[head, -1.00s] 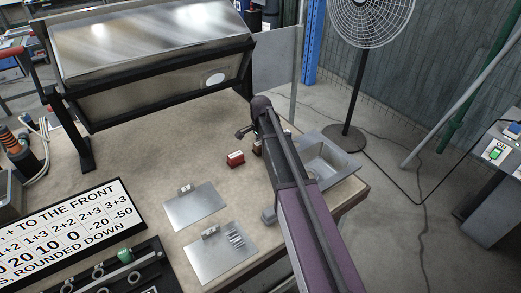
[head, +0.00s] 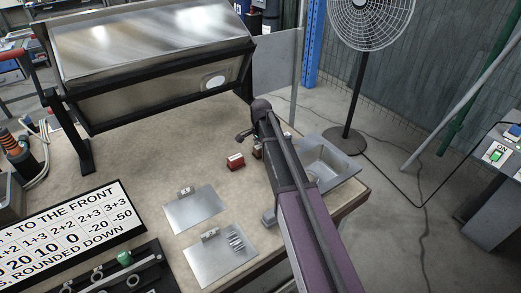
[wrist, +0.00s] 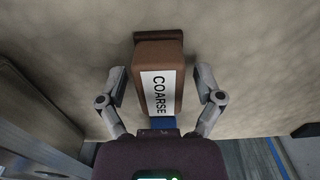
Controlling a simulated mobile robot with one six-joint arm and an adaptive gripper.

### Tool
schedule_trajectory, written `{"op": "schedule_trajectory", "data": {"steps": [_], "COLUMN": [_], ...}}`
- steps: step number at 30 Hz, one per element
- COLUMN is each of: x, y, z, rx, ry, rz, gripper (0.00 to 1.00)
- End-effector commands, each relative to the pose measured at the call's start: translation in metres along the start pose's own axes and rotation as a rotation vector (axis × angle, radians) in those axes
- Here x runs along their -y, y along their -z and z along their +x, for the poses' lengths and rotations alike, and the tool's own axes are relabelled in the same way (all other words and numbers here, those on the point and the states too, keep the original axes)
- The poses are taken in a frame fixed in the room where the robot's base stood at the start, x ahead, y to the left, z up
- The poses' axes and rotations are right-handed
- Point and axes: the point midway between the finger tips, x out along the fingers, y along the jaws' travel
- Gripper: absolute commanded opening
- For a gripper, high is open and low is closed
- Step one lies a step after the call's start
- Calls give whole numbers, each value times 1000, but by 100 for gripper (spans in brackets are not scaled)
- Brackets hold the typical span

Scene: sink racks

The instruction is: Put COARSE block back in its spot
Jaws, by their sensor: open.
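The COARSE block (wrist: 161,80) is a brown block with a white label reading COARSE, seen in the wrist view. My gripper (wrist: 161,72) is open, with one finger on each side of the block and a gap on both sides. A blue patch shows at the block's near end, by my palm. A red block with a white label (head: 235,161) stands on the bench just left of my arm.
Two metal plates (head: 193,210) with small tags lie on the bench in front. A sink basin (head: 328,160) is right of my arm. A large metal hood (head: 150,50) stands at the back left. A number sign (head: 70,235) lies at the left.

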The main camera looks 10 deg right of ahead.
Motion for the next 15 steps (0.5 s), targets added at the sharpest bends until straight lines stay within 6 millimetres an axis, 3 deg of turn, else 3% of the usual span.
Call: {"op": "schedule_trajectory", "data": {"steps": [15], "x": [0], "y": [0], "z": [-22], "rx": [0], "ry": [0], "rz": [0], "gripper": [85]}}
